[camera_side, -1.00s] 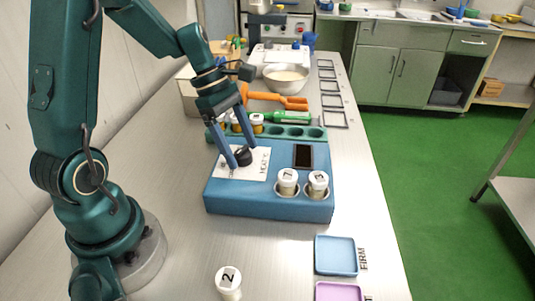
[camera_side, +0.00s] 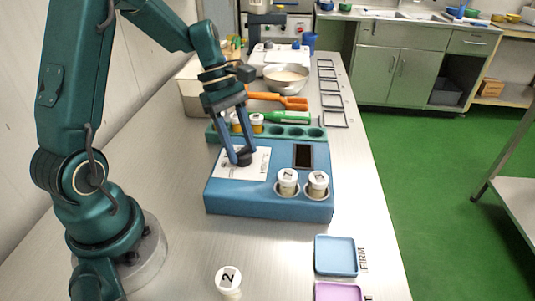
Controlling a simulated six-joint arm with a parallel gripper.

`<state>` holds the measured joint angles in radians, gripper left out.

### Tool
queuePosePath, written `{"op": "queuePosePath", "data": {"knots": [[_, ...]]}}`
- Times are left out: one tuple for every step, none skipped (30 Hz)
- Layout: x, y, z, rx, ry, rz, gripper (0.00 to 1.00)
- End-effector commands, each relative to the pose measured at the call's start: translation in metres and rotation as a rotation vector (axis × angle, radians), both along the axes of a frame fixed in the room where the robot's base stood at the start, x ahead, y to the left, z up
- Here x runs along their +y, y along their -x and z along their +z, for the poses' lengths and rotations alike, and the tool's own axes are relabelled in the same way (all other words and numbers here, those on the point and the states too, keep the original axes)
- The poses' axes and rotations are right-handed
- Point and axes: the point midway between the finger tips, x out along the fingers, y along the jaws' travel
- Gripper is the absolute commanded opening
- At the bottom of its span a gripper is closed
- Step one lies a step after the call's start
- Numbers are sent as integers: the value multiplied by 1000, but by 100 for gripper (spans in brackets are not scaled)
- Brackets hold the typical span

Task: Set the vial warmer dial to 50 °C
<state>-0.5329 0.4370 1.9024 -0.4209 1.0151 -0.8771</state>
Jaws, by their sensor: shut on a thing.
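The vial warmer is a blue box (camera_side: 255,197) on the steel bench, with a white panel (camera_side: 230,170) marked along its right side. Its dark dial (camera_side: 243,157) sits on that panel. My gripper (camera_side: 240,160) points down over the panel and is shut on the dial, with its fingers partly covering it. The dial's pointer and setting are too small to read. A dark display (camera_side: 303,155) on the warmer shows no readable number. Two white-capped vials, one on the left (camera_side: 287,182) and one on the right (camera_side: 318,184), stand in the warmer's front right wells.
A green rack (camera_side: 285,131) with capped vials stands behind the warmer. A blue tray (camera_side: 336,256), a purple tray (camera_side: 340,291) and a vial marked 2 (camera_side: 228,280) are in front.

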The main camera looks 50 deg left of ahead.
Motion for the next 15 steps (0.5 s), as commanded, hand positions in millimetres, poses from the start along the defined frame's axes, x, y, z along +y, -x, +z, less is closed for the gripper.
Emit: {"op": "queuePosePath", "data": {"knots": [[0,-1,0,0,1,-48,0],[-1,-1,0,-1,2,-77,0],[0,-1,0,0,1,-115,0],[0,-2,0,0,2,-144,0],[0,-2,0,-1,1,-172,0],[-1,-2,0,0,2,-211,0],[-1,-2,0,-1,2,-239,0],[-1,-2,0,0,2,-269,0],[-1,-3,0,-1,1,-307,0],[-1,-3,0,1,2,-335,0],[-1,-3,0,-1,2,-363,0],[-1,-3,0,0,2,-402,0],[-1,-3,0,0,1,-431,0],[-1,-3,0,-1,2,-459,0],[-1,-4,0,0,1,-497,0]]}}
